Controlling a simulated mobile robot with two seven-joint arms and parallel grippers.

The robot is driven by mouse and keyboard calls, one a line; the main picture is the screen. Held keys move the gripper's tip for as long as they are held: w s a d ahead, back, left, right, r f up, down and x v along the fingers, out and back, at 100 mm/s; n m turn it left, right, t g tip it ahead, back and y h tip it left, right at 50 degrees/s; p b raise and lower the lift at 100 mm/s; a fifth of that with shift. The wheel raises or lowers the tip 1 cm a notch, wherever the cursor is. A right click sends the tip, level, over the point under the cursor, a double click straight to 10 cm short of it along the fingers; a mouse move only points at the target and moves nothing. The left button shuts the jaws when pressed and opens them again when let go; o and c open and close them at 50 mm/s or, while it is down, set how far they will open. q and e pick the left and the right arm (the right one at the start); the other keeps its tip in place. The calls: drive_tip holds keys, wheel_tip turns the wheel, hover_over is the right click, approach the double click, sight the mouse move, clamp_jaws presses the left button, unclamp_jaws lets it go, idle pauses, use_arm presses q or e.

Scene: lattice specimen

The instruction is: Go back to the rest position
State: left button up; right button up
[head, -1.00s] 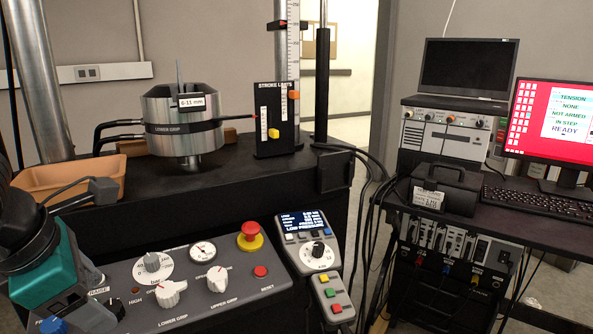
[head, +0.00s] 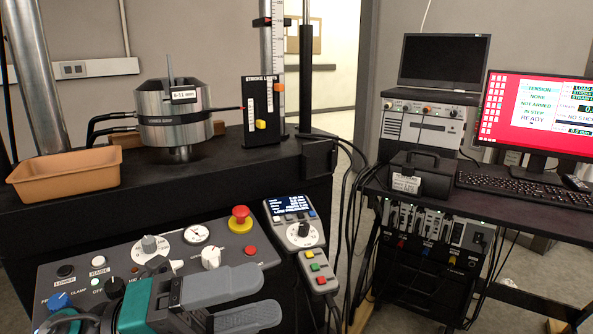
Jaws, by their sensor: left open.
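My left gripper (head: 262,298) is in the lower middle of the head view, over the lower front part of the control panel (head: 75,288). Its two grey fingers are apart, with nothing between them. Its teal and black body hides part of the panel, including some knobs and labels near the bottom. My right gripper is not in this view.
The panel carries a red emergency button (head: 240,219) and several knobs. A handheld control box (head: 296,234) sits at its right. Behind stand the steel lower grip (head: 172,118) and an orange tray (head: 63,178). A desk with a red-screened monitor (head: 540,115) stands at right.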

use_arm(q)
drive_tip(key=w+a+f+n+t+y, duration=0.4)
drive_tip(key=n+t, duration=0.4)
drive_tip(key=n, duration=0.4)
drive_tip(key=w+a+f+n+t+y, duration=0.35)
drive_tip(key=f+n+t+y, duration=0.3)
drive_tip(key=n, duration=0.45)
drive_tip(key=s+a+f+n+g+y+p, duration=0.1)
drive_tip(key=s+f+n+g+y, duration=0.35)
drive_tip(key=f, duration=0.65)
drive_tip(key=s+a+f+n+g+y+p, duration=0.1)
drive_tip(key=s+f+n+g+y, duration=0.15)
drive_tip(key=s+f+n, duration=0.65)
wheel_tip(320, 180, up, 6)
drive_tip(key=w+a+m+y+p, duration=0.1)
drive_tip(key=w+a+p, duration=0.1)
drive_tip(key=p, duration=0.9)
drive_tip(key=shift+w+a+p, duration=0.2)
drive_tip(key=shift+a+p, duration=0.2)
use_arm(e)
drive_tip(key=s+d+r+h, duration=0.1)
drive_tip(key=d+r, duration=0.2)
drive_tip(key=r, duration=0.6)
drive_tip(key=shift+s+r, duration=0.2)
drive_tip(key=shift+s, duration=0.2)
